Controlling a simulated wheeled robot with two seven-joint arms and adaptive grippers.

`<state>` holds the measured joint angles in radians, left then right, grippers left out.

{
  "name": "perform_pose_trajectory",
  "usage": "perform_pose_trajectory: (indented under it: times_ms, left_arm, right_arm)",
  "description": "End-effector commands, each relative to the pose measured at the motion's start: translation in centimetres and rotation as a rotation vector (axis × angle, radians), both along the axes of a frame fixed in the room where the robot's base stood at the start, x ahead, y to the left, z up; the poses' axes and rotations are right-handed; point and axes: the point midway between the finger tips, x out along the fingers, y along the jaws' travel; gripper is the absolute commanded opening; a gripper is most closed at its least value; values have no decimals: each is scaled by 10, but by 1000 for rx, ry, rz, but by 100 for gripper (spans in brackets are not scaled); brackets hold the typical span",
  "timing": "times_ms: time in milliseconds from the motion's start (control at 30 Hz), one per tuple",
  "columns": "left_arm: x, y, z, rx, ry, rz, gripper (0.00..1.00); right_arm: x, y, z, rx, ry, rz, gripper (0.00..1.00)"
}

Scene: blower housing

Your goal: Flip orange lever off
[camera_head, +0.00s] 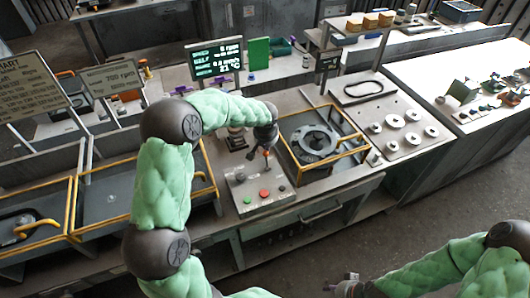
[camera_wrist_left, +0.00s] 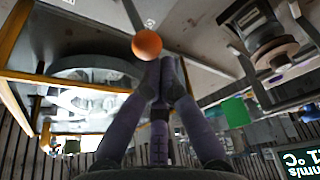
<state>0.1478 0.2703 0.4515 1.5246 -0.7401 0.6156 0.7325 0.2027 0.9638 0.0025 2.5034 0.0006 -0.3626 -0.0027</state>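The orange lever's ball knob (camera_wrist_left: 147,44) shows large in the left wrist view, on a thin grey stem. In the head view the lever (camera_head: 267,154) stands on the grey control box (camera_head: 236,190), partly hidden by my left gripper. My left gripper (camera_head: 257,152) is above the back of the box. In the wrist view its fingers (camera_wrist_left: 164,66) are together with nothing between them. Their tips are right beside the knob; I cannot tell whether they touch it. My right gripper (camera_head: 346,284) is low at the front, far from the lever, too small to read.
The box also carries a red button (camera_head: 264,193) and a green button (camera_head: 247,200). A yellow-railed blower housing (camera_head: 312,142) stands just right of it. A display screen (camera_head: 214,59) is behind, and a yellow-edged tray (camera_head: 112,196) is at left, partly behind my arm.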

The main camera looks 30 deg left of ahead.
Motion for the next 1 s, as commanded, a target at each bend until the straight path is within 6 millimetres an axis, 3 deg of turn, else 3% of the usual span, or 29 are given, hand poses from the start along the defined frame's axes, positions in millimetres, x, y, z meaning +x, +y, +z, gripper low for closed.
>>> perform_pose_trajectory:
  times_ms: [33,600,1000]
  left_arm:
    - [-1,-2,-7,12,-8,-3,0]
    - [-9,-17,-2,172,-146,-3,0]
    - [-19,-29,1,224,-190,0,0]
  right_arm:
    - [0,0,-14,0,0,0,40]
    - [0,0,-103,0,0,0,40]
    - [0,0,-151,0,0,0,40]
